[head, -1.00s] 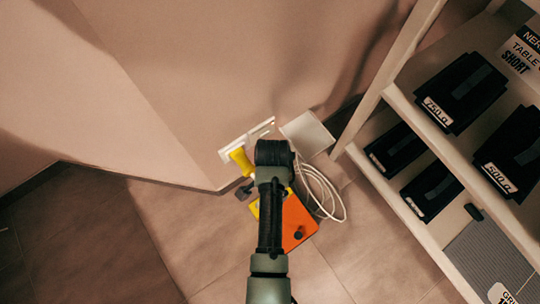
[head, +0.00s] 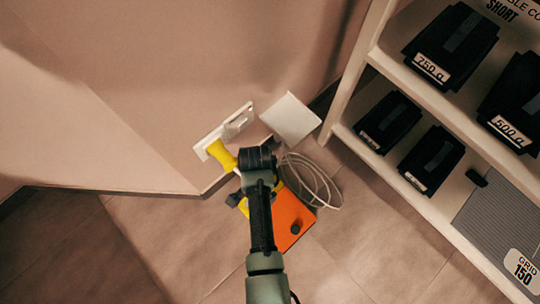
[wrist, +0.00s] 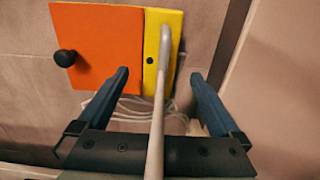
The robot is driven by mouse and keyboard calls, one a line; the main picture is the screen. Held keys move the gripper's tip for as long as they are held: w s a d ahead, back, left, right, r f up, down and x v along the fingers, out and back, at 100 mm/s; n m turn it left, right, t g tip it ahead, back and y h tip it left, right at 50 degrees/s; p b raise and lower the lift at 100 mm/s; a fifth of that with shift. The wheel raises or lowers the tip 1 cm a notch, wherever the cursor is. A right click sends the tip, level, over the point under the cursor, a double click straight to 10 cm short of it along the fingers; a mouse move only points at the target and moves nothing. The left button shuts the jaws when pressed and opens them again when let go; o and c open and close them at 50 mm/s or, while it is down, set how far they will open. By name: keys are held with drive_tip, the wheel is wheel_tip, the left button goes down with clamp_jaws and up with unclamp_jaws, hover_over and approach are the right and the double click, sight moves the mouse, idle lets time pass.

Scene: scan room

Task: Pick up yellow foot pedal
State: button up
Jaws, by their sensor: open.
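The foot pedal lies on the tiled floor near the wall. Its orange plate (head: 292,218) has a black knob, and a yellow part (head: 244,207) shows along its left side, partly hidden by my arm. In the wrist view the orange plate (wrist: 105,42) and the yellow strip (wrist: 170,52) are beyond my gripper (wrist: 160,78). My gripper is open, its two blue-grey fingers apart with the yellow strip showing between them. A pale cable (wrist: 157,100) runs across the front of the strip and down between the fingers. I cannot tell whether it touches them.
A yellow plug (head: 222,155) sits at a white wall panel (head: 215,140). A white box (head: 291,118) is beside it. A loose white cable (head: 318,180) lies right of the pedal. A shelf (head: 360,60) with black labelled weights stands at the right. Floor at the lower left is clear.

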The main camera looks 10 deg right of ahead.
wheel_tip(320, 180, down, 5)
drive_tip(key=b, duration=0.4)
drive_tip(key=shift+f, duration=0.2)
drive_tip(key=shift+r, duration=0.1)
clamp_jaws()
drive_tip(key=shift+w+a, duration=0.1)
